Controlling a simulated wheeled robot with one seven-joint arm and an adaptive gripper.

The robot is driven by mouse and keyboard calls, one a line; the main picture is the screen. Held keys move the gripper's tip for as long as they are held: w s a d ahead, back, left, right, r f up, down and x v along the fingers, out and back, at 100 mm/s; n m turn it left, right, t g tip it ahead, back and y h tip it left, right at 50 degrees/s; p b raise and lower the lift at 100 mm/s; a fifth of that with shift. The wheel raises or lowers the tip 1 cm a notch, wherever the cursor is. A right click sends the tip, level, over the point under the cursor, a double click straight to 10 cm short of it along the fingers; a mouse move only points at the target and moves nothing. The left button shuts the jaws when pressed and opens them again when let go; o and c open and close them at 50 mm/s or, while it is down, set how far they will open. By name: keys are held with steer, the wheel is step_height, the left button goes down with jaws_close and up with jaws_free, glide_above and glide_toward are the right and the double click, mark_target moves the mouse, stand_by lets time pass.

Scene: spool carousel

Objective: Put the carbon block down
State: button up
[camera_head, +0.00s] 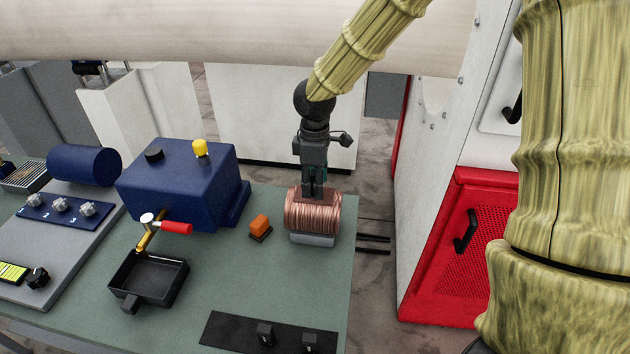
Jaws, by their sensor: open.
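My gripper (313,191) points straight down at the right side of the green bench, with its fingertips at the top of a copper-wound spool (300,216). The jaws are open. The spool lies on its side on a light grey base. A reddish-brown flat piece shows at the spool's top, around the fingertips. I cannot tell whether the fingers touch it. Two small dark blocks, one left (265,333) and one right (310,341), are on a black mat (225,327) at the front. I cannot tell for sure which thing is the carbon block.
A blue machine box (185,187) with a red-handled crank (175,227) stands left of the spool. A black tray (150,278) and an orange block on a dark base (260,227) are on the bench (225,285). A red cabinet (440,260) stands right, beyond the bench edge.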

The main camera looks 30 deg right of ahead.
step_height(320, 180, up, 12)
steer(key=b, duration=0.2)
steer(key=shift+r+b, duration=0.15)
steer(key=shift+b, duration=0.15)
stand_by(0.6)
